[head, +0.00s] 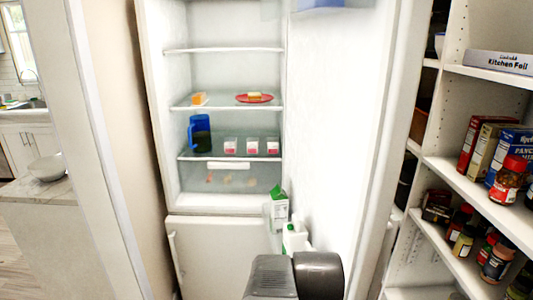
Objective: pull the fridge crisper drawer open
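The fridge (152,130) stands open, its door (345,120) swung out to the right. The crisper drawer (235,188) is at the bottom of the fridge compartment, below the lowest shelf. It has a clear front with a white handle strip (228,165) along its top, and small blurred items show through it. The drawer looks shut. Grey and dark parts of my arm show at the bottom middle, in front of the fridge and lower than the drawer. My gripper cannot be made out in this view.
A blue pitcher (200,134) and several small tubs stand on the shelf above the drawer. Cartons (278,209) (295,238) stand at the lower door side, right of the drawer. Stocked pantry shelves (470,185) are at right, a wall at left.

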